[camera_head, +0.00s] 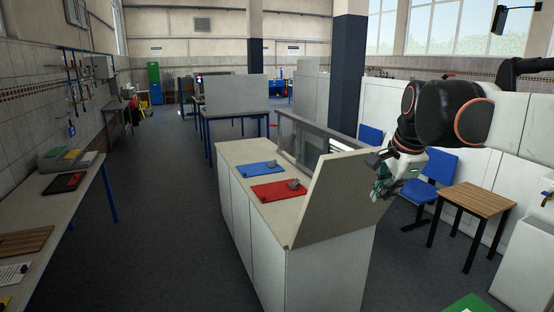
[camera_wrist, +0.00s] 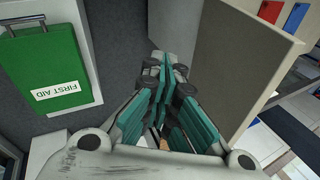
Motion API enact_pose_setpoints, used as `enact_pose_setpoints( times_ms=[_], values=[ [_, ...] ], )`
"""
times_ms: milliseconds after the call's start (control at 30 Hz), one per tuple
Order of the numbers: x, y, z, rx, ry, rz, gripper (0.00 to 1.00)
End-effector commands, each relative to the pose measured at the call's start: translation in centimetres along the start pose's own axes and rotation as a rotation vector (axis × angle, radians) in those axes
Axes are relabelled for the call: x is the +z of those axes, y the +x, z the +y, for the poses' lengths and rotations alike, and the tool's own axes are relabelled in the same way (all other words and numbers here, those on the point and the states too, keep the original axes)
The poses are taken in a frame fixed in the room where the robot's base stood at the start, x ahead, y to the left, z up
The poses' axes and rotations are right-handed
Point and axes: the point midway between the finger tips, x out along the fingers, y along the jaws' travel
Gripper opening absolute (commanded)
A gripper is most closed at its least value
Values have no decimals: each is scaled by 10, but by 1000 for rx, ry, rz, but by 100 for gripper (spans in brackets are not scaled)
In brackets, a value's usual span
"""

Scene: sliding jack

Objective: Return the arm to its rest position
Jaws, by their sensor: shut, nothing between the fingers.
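My gripper (camera_head: 384,184) is at the right in the head view, just right of the upright beige panel (camera_head: 330,195) at the end of the counter. In the wrist view my gripper (camera_wrist: 162,70) shows teal fingers closed together with nothing between them. My black arm with orange rings reaches in from the right edge of the head view and bends down at the wrist. The wrist view shows the panel (camera_wrist: 235,60) close at the right of the fingers. I cannot tell whether they touch.
The counter (camera_head: 240,155) holds a blue mat (camera_head: 257,168) and a red mat (camera_head: 278,190), each with a small grey part. A wooden side table (camera_head: 470,202) and blue chair (camera_head: 436,170) stand right. A green first aid box (camera_wrist: 45,70) is left in the wrist view.

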Motion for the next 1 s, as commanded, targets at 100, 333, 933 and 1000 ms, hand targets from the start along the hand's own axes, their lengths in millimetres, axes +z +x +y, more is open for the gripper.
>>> enact_pose_setpoints(
  times_ms=[100,333,933,1000],
  values=[
    [22,19,53,-24,-211,14,0],
    [55,54,149,-62,-625,57,0],
    [102,154,327,-99,-1387,173,0],
    [102,154,328,-99,-1397,175,0]
  ],
)
